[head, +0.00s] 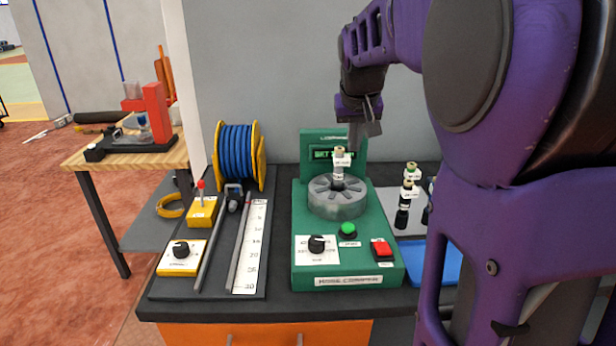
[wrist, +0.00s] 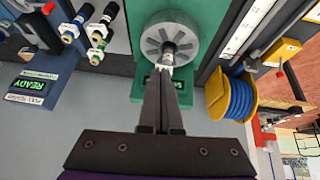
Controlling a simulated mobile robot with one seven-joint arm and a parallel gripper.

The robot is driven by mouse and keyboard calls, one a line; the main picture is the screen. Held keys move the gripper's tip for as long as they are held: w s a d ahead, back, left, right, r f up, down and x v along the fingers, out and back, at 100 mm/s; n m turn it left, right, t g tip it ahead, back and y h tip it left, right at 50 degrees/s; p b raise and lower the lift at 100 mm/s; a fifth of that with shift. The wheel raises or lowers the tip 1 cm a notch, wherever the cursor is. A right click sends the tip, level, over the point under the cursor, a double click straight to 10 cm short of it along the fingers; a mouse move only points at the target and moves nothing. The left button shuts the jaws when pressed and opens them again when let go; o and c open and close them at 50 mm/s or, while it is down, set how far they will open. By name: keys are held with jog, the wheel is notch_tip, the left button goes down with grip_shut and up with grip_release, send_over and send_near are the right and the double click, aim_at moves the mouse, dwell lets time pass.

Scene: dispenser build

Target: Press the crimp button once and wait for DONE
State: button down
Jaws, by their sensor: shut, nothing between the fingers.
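The green hose crimper (head: 300,225) stands on the dark bench. A labelled hose piece with a pale end (head: 339,165) stands upright in the grey round die head (head: 337,203). The display (head: 335,154) is lit with green text too small to read surely. My gripper (head: 371,130) is shut and empty, above and right of the die head, apart from the buttons. In the wrist view its fingers (wrist: 164,75) point toward the die head (wrist: 170,40).
A blue hose reel (head: 237,157), a measuring strip (head: 250,245) and yellow control boxes (head: 182,257) are on the left. Upright hose pieces (head: 404,205) and a blue tray (head: 434,262) are on the right. My arm hides part of the right side.

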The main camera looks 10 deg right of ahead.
aim_at(348, 226)
jog(key=s+f+g+y, duration=0.1)
jog(key=s+f+g, duration=0.1)
jog(key=f, duration=0.3)
jog(key=shift+s+a+f, duration=0.15)
jog(key=shift+s+a, duration=0.1)
jog(key=shift+s, duration=0.65)
jog(key=shift+f, duration=0.1)
jog(key=x, duration=0.4)
jog(key=b+x, duration=0.1)
jog(key=x, duration=0.3)
jog(key=s+b+x, duration=0.1)
jog(key=x, duration=0.3)
jog(key=shift+a+f, duration=0.2)
jog(key=shift+f, duration=0.25)
jog(key=shift+w+f, duration=0.1)
jog(key=shift+f, duration=0.4)
